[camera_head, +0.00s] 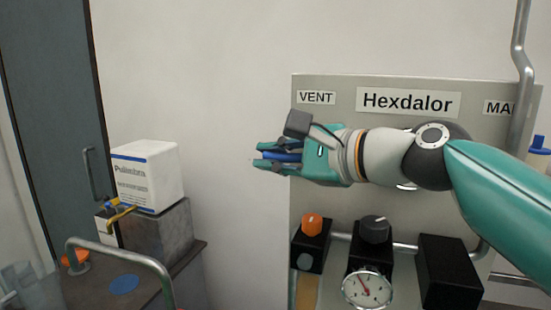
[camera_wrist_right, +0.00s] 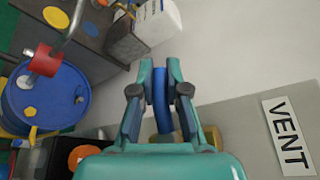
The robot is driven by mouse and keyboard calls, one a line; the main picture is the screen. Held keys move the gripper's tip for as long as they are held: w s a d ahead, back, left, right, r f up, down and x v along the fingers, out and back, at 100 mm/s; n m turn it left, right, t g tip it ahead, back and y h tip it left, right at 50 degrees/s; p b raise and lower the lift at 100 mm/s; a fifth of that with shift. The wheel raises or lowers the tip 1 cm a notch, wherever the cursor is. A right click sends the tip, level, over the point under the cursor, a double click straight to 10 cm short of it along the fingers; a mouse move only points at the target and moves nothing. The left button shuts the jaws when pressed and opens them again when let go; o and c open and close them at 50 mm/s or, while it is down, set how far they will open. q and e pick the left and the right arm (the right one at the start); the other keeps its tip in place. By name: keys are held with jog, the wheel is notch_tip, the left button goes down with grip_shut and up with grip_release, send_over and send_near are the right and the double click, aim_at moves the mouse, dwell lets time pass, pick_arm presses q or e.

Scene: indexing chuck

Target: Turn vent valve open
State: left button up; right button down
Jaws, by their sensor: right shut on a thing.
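The VENT label (camera_head: 316,97) is at the upper left of the grey Hexdalor panel (camera_head: 325,140); the label also shows at the right of the right wrist view (camera_wrist_right: 288,137). My right gripper (camera_head: 264,158) points left at the panel's left edge, below that label. It is shut on a blue handle (camera_head: 283,156), which also shows between the fingers in the right wrist view (camera_wrist_right: 162,112). I take this to be the vent valve handle. The valve's body and pivot are hidden behind the gripper. My left gripper is in neither view.
Below are an orange knob (camera_head: 312,224), a dark grey knob (camera_head: 375,229) and a dial gauge (camera_head: 367,288). A white box (camera_head: 150,175) stands on a dark block at left. A blue drum (camera_wrist_right: 45,97) shows in the wrist view. The wall left of the gripper is clear.

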jog(key=shift+s+d+r+m+t+y+b, duration=0.1)
jog(key=shift+r+m+t+y+b, duration=0.4)
jog(key=shift+b, duration=1.55)
jog(key=shift+w+f+m+t+y+b, duration=0.1)
jog(key=shift+t+y+b, duration=0.65)
jog(key=shift+b, duration=1.25)
jog(key=shift+s+d+r+m+t+y+b, duration=0.1)
jog(key=shift+r+m+t+y+b, duration=0.25)
jog(key=shift+y+b, duration=1.15)
jog(key=b, duration=0.3)
jog(key=shift+d+r+t, duration=0.1)
jog(key=shift+r+t, duration=0.2)
jog(key=shift+r, duration=0.05)
jog(key=shift+r+m, duration=0.2)
jog(key=shift+m, duration=0.05)
jog(key=c, duration=1.2)
grip_release()
jog(key=shift+d+r+h, duration=0.1)
jog(key=shift+h, duration=0.15)
jog(key=shift+o, duration=0.2)
jog(key=v, duration=1.2)
jog(key=shift+f, duration=0.3)
